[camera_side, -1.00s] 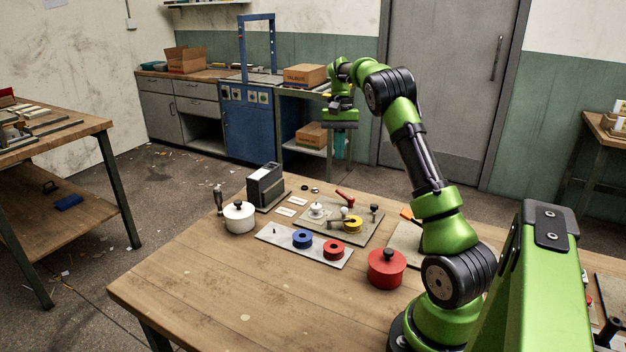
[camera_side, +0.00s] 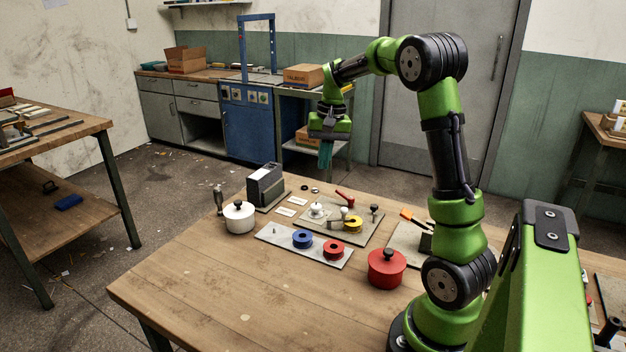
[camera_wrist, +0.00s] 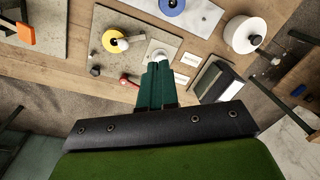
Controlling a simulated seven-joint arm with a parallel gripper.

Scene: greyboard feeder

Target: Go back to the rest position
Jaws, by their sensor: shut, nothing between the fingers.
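My gripper (camera_side: 326,153) hangs in the air above the far side of the wooden table, fingers pointing down, apart from everything on it. Its green fingers (camera_wrist: 157,85) are together and hold nothing. In the wrist view they cover part of the fixture plate with the white piece. The arm is bent at the elbow and reaches out from its base at the right.
Below stand a fixture plate (camera_side: 367,239) with a yellow part (camera_side: 353,224), a pale plate (camera_side: 271,236) with blue (camera_side: 302,239) and red (camera_side: 333,249) rings, a white pot (camera_side: 239,217), a red pot (camera_side: 387,268) and a dark box (camera_side: 265,184). The table's near left is clear.

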